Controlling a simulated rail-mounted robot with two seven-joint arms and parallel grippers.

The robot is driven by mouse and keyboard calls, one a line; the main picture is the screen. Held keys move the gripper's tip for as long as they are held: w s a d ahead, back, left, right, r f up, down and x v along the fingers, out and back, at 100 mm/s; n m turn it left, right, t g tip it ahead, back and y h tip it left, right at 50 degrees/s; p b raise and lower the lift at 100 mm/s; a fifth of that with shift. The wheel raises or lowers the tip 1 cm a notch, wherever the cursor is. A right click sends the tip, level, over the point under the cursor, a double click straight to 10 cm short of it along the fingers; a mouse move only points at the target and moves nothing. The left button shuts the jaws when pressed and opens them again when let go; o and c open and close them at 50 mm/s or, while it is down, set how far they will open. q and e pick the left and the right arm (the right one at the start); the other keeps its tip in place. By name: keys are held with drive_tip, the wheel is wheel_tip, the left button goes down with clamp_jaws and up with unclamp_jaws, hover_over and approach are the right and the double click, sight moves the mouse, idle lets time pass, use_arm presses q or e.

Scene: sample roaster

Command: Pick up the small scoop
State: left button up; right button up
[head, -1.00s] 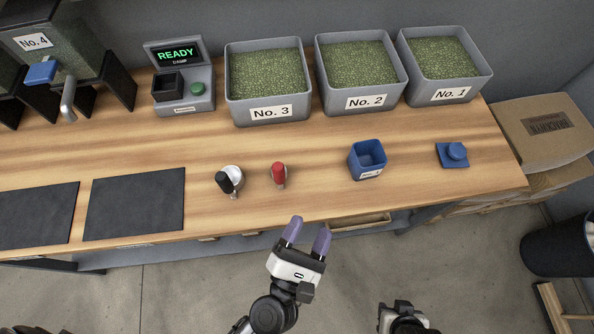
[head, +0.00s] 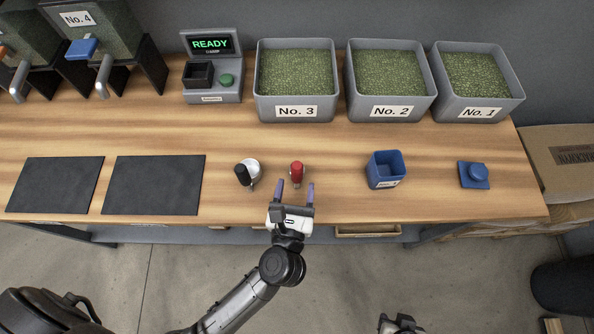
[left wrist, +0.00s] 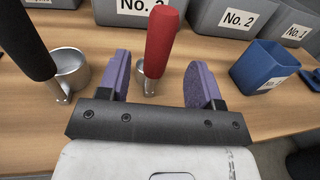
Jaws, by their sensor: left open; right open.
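The small scoop, with a red handle (head: 297,170), stands on the wooden bench with its handle pointing up. Its handle (left wrist: 162,40) and small metal cup also show in the left wrist view. My left gripper (head: 295,187) is open and empty at the bench's front side. Its two purple fingers (left wrist: 158,78) show to the left and right of the scoop in the left wrist view; I cannot tell whether the scoop is fully between them. My right gripper (head: 398,324) is at the bottom edge, in front of the bench, far from the scoop.
A larger scoop with a black handle (head: 241,175) and metal cup stands close to the left. A blue cup (head: 386,182) and a blue lid-like piece (head: 473,183) are to the right. Bean bins (head: 295,118) and a scale (head: 212,95) stand behind. Dark mats (head: 153,185) lie left.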

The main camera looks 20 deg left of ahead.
sight(298, 166)
use_arm(q)
drive_tip(key=shift+x, duration=3)
drive_tip(key=shift+a, duration=0.1)
drive_tip(key=shift+c, duration=0.4)
clamp_jaws()
drive_tip(key=shift+r, duration=0.15)
